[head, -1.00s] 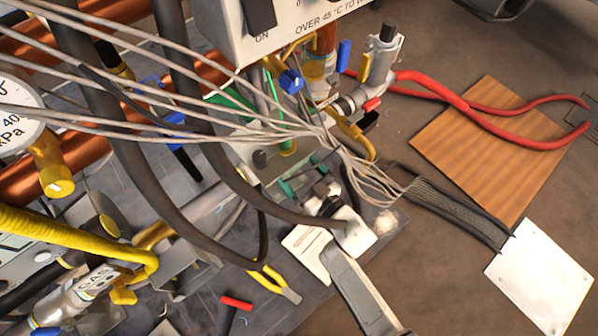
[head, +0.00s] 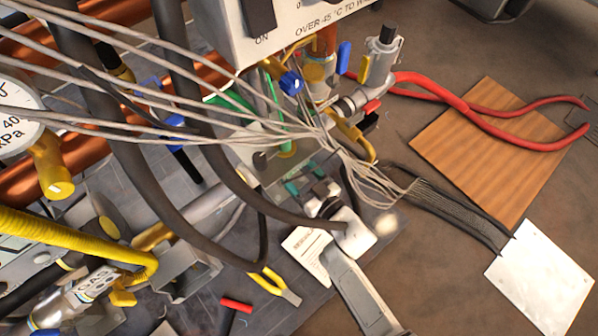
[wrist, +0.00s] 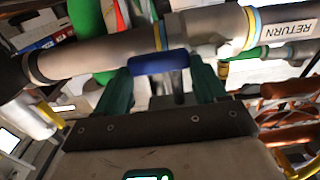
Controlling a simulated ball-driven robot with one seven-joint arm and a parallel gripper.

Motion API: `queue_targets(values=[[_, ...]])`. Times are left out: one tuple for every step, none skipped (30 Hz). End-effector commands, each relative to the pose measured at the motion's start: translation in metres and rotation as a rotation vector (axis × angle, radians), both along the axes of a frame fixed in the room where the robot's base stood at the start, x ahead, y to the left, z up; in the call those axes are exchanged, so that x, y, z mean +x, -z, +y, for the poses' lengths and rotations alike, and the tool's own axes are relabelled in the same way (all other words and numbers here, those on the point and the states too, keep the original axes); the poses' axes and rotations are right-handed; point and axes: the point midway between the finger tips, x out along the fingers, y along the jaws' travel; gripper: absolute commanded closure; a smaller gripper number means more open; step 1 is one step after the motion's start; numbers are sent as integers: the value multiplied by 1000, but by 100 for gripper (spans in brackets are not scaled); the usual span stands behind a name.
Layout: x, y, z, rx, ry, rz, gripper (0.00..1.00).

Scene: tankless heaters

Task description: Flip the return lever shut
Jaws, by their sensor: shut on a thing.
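In the wrist view, a silver pipe with a white RETURN label (wrist: 292,29) crosses the top. The blue return lever (wrist: 160,62) lies in front of this pipe, roughly along it. My gripper (wrist: 160,76) has one green finger at each end of the blue lever and is shut on it. In the head view, my gripper (head: 303,178) is low among the pipework, below a bundle of grey wires. The lever in its grip cannot be made out there.
Grey wires (head: 255,132) and thick dark hoses (head: 205,150) cross close to my arm.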

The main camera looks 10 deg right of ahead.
Motion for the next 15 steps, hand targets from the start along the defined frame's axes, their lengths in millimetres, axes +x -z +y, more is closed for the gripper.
queue_targets(values=[[0, 0, 0, 0, -1, 0, 75], [0, 0, 0, 0, -1, 0, 78], [0, 0, 0, 0, -2, 0, 82], [0, 0, 0, 0, -2, 0, 84], [0, 0, 1, 0, -2, 0, 84], [0, 0, 0, 0, -2, 0, 84], [0, 0, 1, 2, -2, 1, 84], [0, 0, 0, 3, -2, 2, 84], [0, 1, 0, 7, -2, 4, 84], [0, 1, 0, 10, -2, 7, 84], [0, 2, 0, 15, -2, 10, 84], [0, 2, 0, 24, -2, 16, 84], [0, 3, 0, 33, -2, 21, 84], [0, 4, 0, 41, -1, 26, 84], [0, 5, 0, 57, -1, 37, 84]])
